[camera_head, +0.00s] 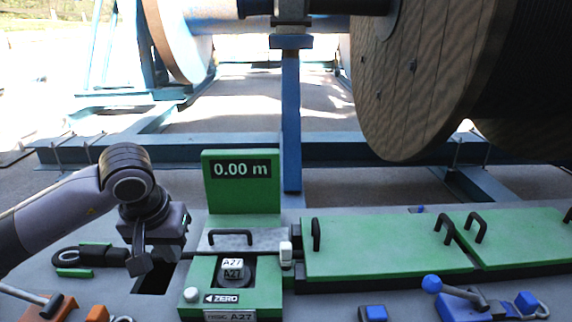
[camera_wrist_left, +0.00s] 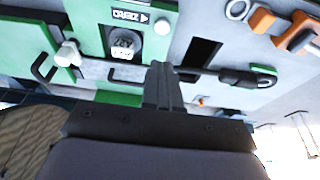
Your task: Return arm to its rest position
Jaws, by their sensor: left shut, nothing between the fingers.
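My left arm comes in from the left in the head view. My left gripper (camera_head: 140,262) points down over the grey bench, beside a dark rectangular slot and left of the green counter unit (camera_head: 265,298). In the left wrist view the fingers of my left gripper (camera_wrist_left: 160,75) are together, with nothing between them. The gripper looks clear of the counter unit. My right gripper is in neither view.
A green display (camera_head: 242,168) reads 0.00 m. Green lidded boxes with black handles (camera_head: 385,243) fill the right side. A blue clamp (camera_head: 465,300) and an orange one (camera_head: 98,313) lie in front. A large wooden cable reel (camera_head: 420,80) stands behind.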

